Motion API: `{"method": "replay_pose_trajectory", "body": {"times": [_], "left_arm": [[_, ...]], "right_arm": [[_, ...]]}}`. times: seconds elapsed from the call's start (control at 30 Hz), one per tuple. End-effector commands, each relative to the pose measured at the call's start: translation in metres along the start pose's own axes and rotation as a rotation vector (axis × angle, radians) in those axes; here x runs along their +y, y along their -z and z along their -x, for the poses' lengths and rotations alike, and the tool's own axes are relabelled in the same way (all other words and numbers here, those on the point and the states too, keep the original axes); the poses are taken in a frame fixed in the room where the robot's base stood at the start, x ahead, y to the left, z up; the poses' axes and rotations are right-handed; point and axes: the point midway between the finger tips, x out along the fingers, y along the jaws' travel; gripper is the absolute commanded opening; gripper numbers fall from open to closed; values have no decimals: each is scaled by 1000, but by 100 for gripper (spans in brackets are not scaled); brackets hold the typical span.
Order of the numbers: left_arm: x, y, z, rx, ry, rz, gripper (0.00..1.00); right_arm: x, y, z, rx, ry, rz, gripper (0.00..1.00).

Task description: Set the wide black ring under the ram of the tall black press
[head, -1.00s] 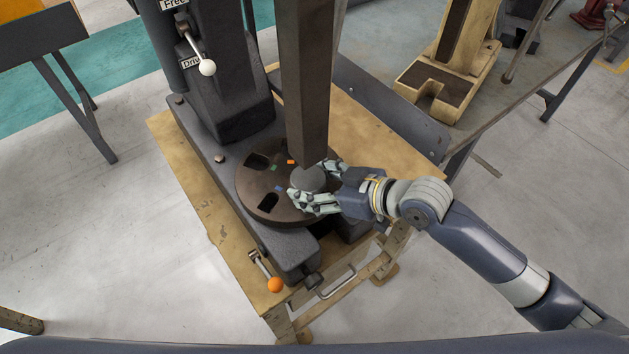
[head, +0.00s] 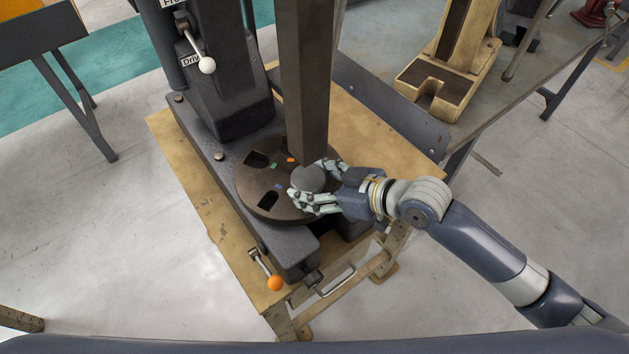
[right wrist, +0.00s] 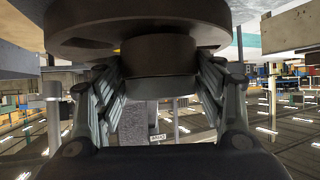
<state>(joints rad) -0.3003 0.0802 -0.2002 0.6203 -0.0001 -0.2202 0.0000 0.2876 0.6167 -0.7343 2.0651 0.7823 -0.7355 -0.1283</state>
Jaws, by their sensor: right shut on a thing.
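The black ring (head: 309,178) is a short, round, dark piece between the fingers of my right gripper (head: 311,181). The gripper is shut on it from the right. In the right wrist view the ring (right wrist: 159,57) shows between both fingers, against the broad round plate (right wrist: 75,35); I cannot tell whether it touches the plate. The tall press's ram (head: 306,90) is a dark square column. In the head view its lower end is just above and behind the ring; the gap is unclear. The ring's hole is not visible. My left gripper is not in view.
The press's round slotted plate (head: 251,185) has small coloured marks and lies on the dark base (head: 200,140) on a wooden table (head: 232,238). An orange-knobbed lever (head: 274,283) is at the front and a white-knobbed lever (head: 207,65) at the back. A cream press (head: 455,75) stands right.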

Motion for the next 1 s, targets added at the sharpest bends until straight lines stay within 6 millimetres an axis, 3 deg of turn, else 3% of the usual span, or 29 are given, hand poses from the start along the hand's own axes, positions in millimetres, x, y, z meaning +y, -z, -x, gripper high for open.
{"method": "replay_pose_trajectory", "body": {"times": [0.6, 0.63, 0.7, 1.0], "left_arm": [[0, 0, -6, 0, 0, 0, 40], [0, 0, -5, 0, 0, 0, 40], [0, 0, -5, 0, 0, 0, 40], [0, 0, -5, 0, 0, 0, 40]], "right_arm": [[0, -5, -4, 7, -1, 2, 22], [0, -4, -3, 7, -1, 2, 70], [0, -4, -3, 6, -1, 2, 86], [0, -6, -4, 2, 0, 0, 87]]}}
